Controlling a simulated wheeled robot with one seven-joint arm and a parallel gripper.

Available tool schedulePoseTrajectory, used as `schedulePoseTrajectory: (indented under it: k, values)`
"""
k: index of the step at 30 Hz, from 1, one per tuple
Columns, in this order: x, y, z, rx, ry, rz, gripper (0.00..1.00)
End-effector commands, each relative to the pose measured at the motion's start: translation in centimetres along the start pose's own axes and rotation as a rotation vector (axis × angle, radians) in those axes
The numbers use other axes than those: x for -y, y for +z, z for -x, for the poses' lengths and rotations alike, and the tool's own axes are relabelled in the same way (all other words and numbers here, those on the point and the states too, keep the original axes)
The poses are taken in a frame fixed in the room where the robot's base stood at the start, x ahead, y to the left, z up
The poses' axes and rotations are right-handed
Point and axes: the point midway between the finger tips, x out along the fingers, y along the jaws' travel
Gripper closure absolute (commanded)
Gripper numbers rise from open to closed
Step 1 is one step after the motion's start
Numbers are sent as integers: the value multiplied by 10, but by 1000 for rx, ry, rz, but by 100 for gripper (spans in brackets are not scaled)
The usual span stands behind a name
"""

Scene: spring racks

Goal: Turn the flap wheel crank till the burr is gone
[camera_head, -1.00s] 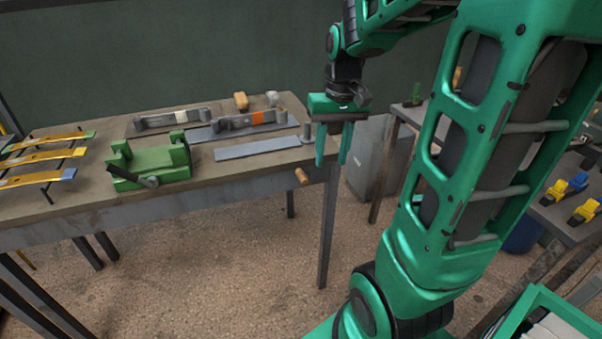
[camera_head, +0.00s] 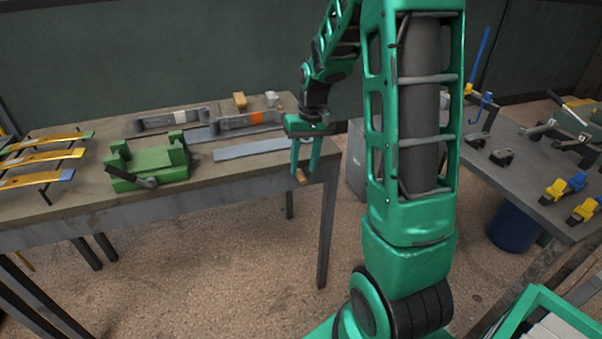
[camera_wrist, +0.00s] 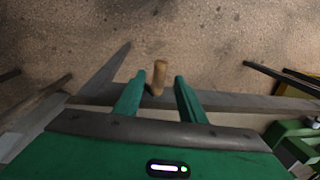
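The crank's wooden handle (camera_head: 301,176) sticks out past the table's front edge near its right corner. My gripper (camera_head: 304,170) is open at that corner, its green fingers pointing down over the handle. In the wrist view the handle (camera_wrist: 158,78) shows between the two open fingertips (camera_wrist: 162,85), with a gap on each side. The rest of the crank and the flap wheel are hidden behind my gripper. I cannot make out the burr. A flat grey leaf (camera_head: 252,149) lies on the table left of my gripper.
The wooden-topped table (camera_head: 210,184) also carries a green vise-like fixture (camera_head: 150,163), yellow leaf springs (camera_head: 42,157) and clamped grey bars (camera_head: 172,120). A dark table (camera_head: 520,165) with clamps stands at right. Open floor lies in front.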

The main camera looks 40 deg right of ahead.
Motion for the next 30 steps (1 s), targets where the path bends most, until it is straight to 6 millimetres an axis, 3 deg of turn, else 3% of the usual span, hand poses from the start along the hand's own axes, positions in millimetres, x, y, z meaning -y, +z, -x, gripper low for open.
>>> schedulePoseTrajectory:
  k: [6,18,23,30]
  values:
    - [0,0,-26,1,0,0,63]
    - [0,0,-32,0,1,0,63]
    - [0,0,-32,0,1,0,99]
    - [-1,0,-32,0,5,-2,100]
